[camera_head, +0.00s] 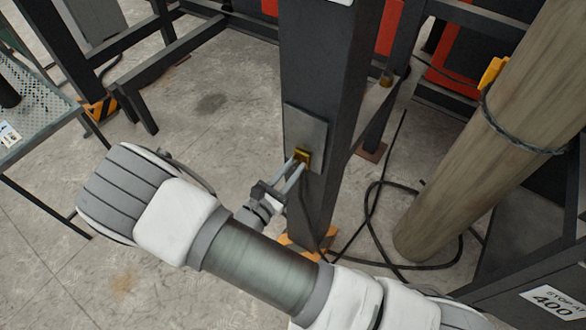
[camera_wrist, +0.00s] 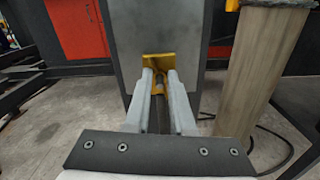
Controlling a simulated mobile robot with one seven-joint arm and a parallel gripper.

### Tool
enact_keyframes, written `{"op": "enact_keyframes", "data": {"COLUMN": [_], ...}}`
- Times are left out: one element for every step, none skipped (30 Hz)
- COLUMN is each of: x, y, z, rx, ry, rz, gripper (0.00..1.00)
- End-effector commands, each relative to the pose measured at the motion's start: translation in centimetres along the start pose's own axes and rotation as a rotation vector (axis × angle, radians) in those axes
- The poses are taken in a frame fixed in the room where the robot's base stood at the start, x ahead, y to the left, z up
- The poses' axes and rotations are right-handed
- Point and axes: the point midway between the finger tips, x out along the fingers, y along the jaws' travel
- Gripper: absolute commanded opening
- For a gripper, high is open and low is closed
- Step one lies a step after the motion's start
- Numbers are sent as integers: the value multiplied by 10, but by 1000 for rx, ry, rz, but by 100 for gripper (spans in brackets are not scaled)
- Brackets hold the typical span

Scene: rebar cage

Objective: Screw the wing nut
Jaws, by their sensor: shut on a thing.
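The yellow wing nut (camera_head: 302,156) sits on a grey plate (camera_head: 306,132) fixed to a dark upright post (camera_head: 318,75). My gripper (camera_head: 298,164) reaches it from the lower left, its two fingers shut on the nut. In the wrist view the wing nut (camera_wrist: 159,70) shows between and just behind the fingertips of my gripper (camera_wrist: 160,78), in front of the grey plate (camera_wrist: 157,32). The fingertips hide part of the nut, and its thread is not visible.
A thick round column (camera_head: 490,130) with a dark cable tied around it stands at the right. Loose black cable (camera_head: 372,215) lies on the floor beside the post. A mesh-topped table (camera_head: 35,95) stands at the left. The concrete floor between the table and post is mostly clear.

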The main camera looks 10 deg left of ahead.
Motion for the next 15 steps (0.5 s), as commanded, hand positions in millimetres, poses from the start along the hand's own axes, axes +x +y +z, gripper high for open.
{"op": "enact_keyframes", "data": {"x": [-1,-1,-1,0,-1,0,0,0,0,0,0,0,0,0,0], "y": [0,0,0,0,-1,-1,-1,-1,-1,-1,-1,-2,-2,-2,-2], "z": [-2,-2,-2,-2,-2,-2,-2,-2,-2,-2,-2,-2,-3,-3,-3], "rx": [45,74,111,140,169,206,235,264,302,331,360,397,426,454,492], "ry": [0,0,0,0,0,0,0,0,0,0,0,0,0,0,0], "rz": [1,1,1,1,1,1,1,1,2,2,2,2,2,2,2], "gripper": [0,0,0,0,0,0,0,0,0,0,0,0,0,0,0]}}
